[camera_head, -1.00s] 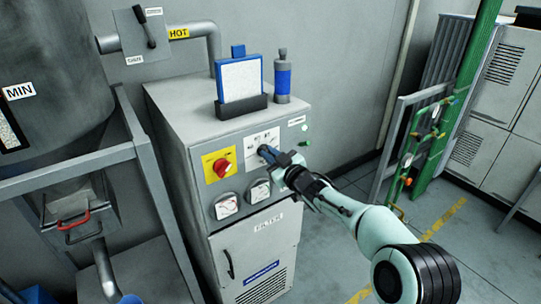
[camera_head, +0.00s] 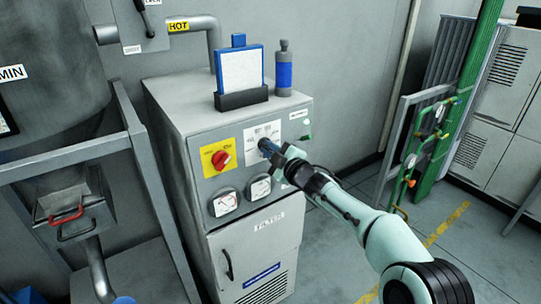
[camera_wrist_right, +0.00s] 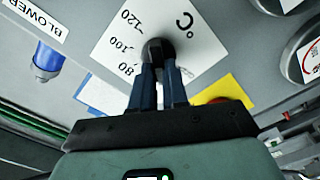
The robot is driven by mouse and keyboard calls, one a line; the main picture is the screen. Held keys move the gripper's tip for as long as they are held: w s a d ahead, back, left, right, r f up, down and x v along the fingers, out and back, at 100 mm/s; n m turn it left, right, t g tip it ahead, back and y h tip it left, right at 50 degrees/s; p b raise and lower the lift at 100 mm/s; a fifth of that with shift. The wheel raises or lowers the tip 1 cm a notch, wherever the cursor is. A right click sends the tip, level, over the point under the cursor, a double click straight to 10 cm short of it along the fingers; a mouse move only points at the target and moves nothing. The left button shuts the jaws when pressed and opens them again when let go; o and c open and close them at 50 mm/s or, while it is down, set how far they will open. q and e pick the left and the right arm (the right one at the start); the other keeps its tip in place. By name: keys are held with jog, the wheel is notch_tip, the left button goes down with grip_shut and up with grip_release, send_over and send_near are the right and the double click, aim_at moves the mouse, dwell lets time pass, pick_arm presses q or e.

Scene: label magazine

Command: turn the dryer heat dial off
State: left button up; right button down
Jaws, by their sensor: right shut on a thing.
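The heat dial (camera_wrist_right: 158,48) is a small dark round knob on a white plate (camera_wrist_right: 122,32) marked 80, 100, 120 and °C in the right wrist view. My right gripper (camera_wrist_right: 160,70) is shut on the dial, with one finger on each side of it. The dial's pointer is not visible. In the head view, the right gripper (camera_head: 266,149) reaches the white scale plate (camera_head: 263,132) on the grey dryer cabinet (camera_head: 200,124) and hides the dial. My left gripper is not in view.
A red knob on a yellow plate (camera_head: 207,168) is left of the dial, with two gauges (camera_head: 225,204) below. A framed panel (camera_head: 241,70) and blue-banded bottle (camera_head: 284,72) stand on the cabinet.

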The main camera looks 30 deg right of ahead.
pick_arm(q)
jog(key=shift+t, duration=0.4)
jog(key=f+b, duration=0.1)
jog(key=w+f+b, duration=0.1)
jog(key=b, duration=0.1)
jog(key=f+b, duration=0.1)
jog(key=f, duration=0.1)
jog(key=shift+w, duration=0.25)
pick_arm(e)
jog(key=n, duration=0.8)
jog(key=shift+a+f+n, duration=0.1)
jog(key=shift+f+n, duration=0.3)
pick_arm(q)
jog(key=shift+b, duration=0.3)
pick_arm(e)
jog(key=shift+n, duration=0.3)
jog(key=c, duration=1.1)
grip_release()
jog(key=shift+c, duration=0.2)
